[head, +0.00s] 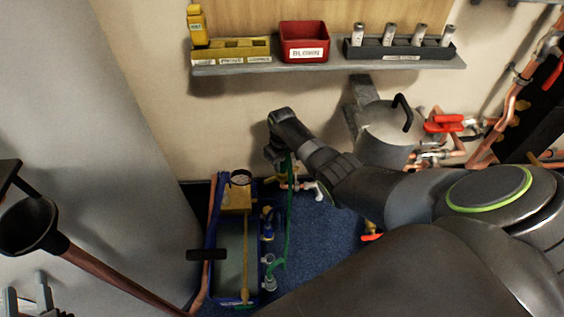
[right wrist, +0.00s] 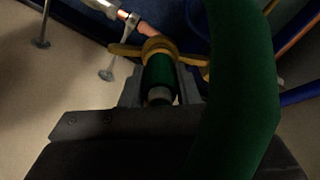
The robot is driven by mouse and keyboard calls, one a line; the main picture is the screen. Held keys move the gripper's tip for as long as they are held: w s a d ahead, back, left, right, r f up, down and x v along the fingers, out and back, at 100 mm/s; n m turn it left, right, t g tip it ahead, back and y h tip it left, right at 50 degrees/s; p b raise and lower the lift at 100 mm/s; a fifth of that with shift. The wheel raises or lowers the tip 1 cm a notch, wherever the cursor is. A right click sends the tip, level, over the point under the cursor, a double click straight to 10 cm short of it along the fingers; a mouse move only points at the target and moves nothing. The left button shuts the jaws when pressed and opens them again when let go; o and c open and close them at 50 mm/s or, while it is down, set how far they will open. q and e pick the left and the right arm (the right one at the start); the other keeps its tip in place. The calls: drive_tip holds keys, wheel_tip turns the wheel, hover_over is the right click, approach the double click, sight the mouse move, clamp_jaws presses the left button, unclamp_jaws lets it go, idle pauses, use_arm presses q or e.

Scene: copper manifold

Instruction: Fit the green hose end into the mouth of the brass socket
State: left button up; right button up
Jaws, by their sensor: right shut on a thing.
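In the right wrist view the green hose end (right wrist: 160,72) is held between the jaws of my right gripper (right wrist: 160,92). Its front is at the brass socket (right wrist: 158,46), a yellowish ring with side lugs. They look in line; I cannot tell whether the end is inside the mouth or only against it. The hose (right wrist: 240,75) loops large in front of the camera. In the head view it hangs from my right gripper (head: 279,163) down to the blue crate. My left gripper (head: 27,301) is at the lower left, its fingers apart and empty, far from the socket.
The blue crate (head: 208,272) stands on the blue floor. Copper pipes and a valve with a red handle (head: 443,123) are at the right, beside a grey tank (head: 388,128). A shelf (head: 330,66) with a red bin (head: 304,40) is on the wall above.

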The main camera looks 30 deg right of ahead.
drive_tip(key=shift+f, duration=0.45)
drive_tip(key=o, duration=1.1)
drive_tip(key=shift+o, duration=0.2)
wheel_tip(320, 180, up, 9)
drive_tip(key=p, duration=0.5)
drive_tip(key=shift+r+p, duration=0.1)
drive_tip(key=shift+p, duration=0.3)
drive_tip(key=s+a+p, duration=0.9)
drive_tip(key=s+p, duration=0.1)
drive_tip(key=s, duration=0.1)
drive_tip(key=shift+s+a+f, duration=0.15)
drive_tip(key=shift+s+f, duration=0.25)
drive_tip(key=shift+f, duration=0.05)
